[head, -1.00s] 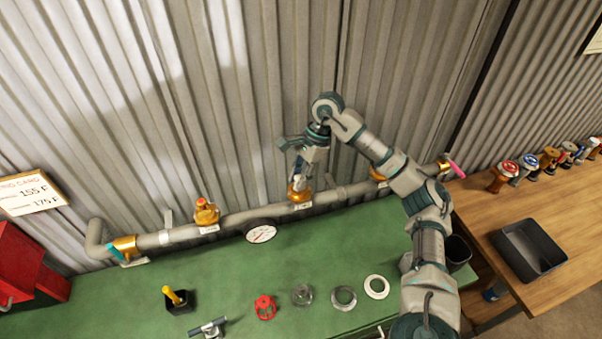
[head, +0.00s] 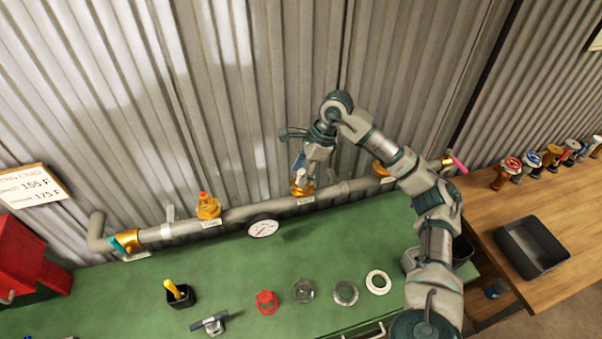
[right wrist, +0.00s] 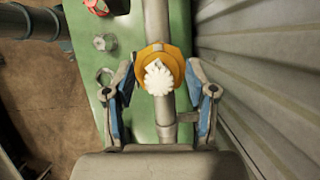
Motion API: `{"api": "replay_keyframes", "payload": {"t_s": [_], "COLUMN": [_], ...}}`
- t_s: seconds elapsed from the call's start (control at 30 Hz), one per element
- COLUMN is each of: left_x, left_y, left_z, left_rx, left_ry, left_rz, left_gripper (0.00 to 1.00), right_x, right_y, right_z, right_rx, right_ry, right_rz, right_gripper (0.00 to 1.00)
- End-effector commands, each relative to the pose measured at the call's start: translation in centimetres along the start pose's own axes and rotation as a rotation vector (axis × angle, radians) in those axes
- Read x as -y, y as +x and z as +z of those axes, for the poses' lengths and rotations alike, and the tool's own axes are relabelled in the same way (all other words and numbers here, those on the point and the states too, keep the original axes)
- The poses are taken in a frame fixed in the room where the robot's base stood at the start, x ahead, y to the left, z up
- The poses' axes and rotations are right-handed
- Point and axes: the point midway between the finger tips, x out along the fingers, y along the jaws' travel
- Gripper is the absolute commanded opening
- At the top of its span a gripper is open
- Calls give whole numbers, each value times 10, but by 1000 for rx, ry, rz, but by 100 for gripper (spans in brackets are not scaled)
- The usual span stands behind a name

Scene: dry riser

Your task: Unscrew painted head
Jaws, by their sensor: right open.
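My right gripper (head: 303,172) hangs over the middle brass fitting (head: 302,189) on the grey pipe (head: 250,212). In the right wrist view its two blue-padded fingers (right wrist: 162,100) are open, one on each side of a white, toothed round head (right wrist: 159,79). The head sits on the orange-brass fitting (right wrist: 160,59). I see a gap between each finger and the head. In the head view the gripper mostly hides this head. Another brass fitting (head: 208,207) with an orange-red top stands to the left on the pipe. My left gripper is not in view.
A gauge (head: 262,228) is on the pipe. The green bench (head: 235,265) holds a red handwheel (head: 266,302), several rings, a black cup (head: 181,297) and a grey T-shaped tool (head: 209,324). A black tray (head: 531,247) and several painted heads are on the wooden table (head: 482,222). A corrugated wall stands behind.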

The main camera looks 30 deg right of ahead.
Motion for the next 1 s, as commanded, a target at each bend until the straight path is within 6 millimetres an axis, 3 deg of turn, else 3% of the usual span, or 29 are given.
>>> {"api": "replay_keyframes", "payload": {"t_s": [0.27,0.5,0.73,1.0], "left_x": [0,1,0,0], "left_y": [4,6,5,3], "left_z": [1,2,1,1], "left_rx": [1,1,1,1], "left_ry": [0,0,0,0], "left_rz": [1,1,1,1], "left_gripper": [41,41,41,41], "right_x": [0,-1,0,0], "right_y": [0,0,0,-1], "right_z": [1,2,1,2], "right_rx": [0,1,0,2], "right_ry": [193,504,643,982], "right_rz": [-82,-213,-268,-409], "right_gripper": [56,56,56,56]}}
